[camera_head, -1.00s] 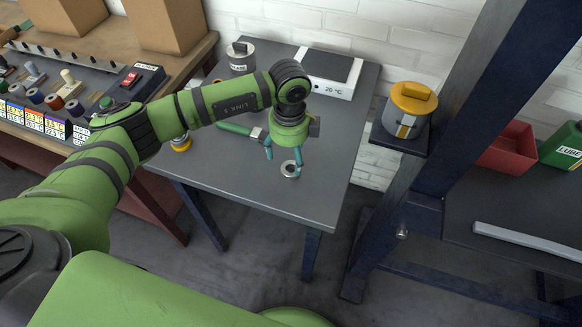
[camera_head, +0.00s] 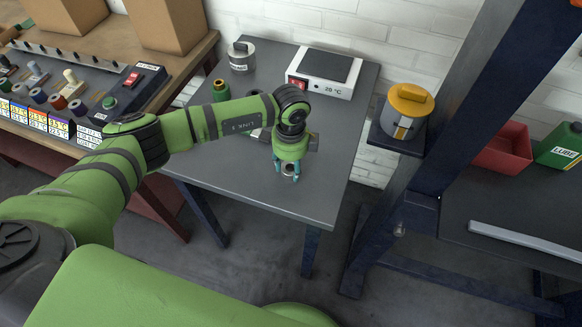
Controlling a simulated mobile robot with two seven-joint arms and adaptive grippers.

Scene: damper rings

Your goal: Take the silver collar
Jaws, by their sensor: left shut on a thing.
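My left gripper (camera_head: 288,176) points down at the grey table (camera_head: 250,195), near its front right part. Its teal fingertips are shut on the silver collar (camera_head: 290,170), a small metal ring that shows only partly between them. I cannot tell whether the collar still touches the table top. My right gripper is not in view.
A hot plate (camera_head: 330,72) reading 20 °C and a silver can (camera_head: 242,57) stand at the table's back. A green and gold part (camera_head: 220,91) is behind my arm. A yellow-lidded pot (camera_head: 407,110) sits on a bracket at right. The table front is clear.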

